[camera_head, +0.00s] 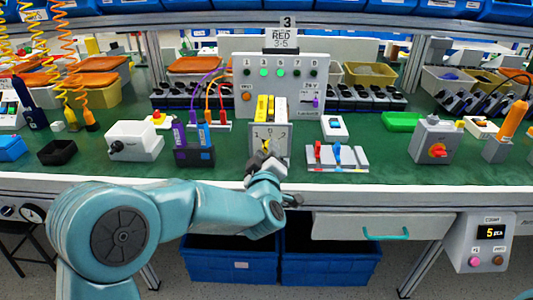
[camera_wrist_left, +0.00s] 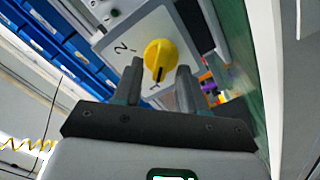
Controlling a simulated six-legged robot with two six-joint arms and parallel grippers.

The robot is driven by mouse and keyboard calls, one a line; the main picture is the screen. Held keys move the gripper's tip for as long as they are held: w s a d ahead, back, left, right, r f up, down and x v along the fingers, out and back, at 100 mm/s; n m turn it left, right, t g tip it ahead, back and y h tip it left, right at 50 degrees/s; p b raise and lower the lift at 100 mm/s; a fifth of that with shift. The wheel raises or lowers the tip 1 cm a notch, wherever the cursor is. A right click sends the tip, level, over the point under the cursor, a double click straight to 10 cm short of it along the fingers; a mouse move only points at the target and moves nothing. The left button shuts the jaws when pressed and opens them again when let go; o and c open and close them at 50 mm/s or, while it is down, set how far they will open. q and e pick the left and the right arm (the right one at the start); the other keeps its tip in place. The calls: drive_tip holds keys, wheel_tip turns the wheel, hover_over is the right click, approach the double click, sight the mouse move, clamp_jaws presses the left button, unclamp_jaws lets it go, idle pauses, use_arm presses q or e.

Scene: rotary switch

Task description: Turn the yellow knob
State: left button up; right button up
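The yellow knob (camera_wrist_left: 160,55) sits on the pale front plate of a switch box (camera_wrist_left: 121,45), with a "2" beside it. A dark mark on the knob shows at its lower edge in the left wrist view. In the head view the knob (camera_head: 266,144) is partly covered by my left gripper (camera_head: 262,163), which is in front of the box (camera_head: 281,133). In the left wrist view the left gripper (camera_wrist_left: 160,72) is open, a finger on each side of the knob's lower part. I cannot tell whether either finger touches it. My right gripper is not in view.
A grey panel (camera_head: 311,80) with indicator lights stands behind the box. A box with a red-and-yellow switch (camera_head: 435,140) stands farther right.

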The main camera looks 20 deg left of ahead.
use_arm(q)
drive_tip(key=shift+s, duration=0.1)
drive_tip(key=v, duration=1.6)
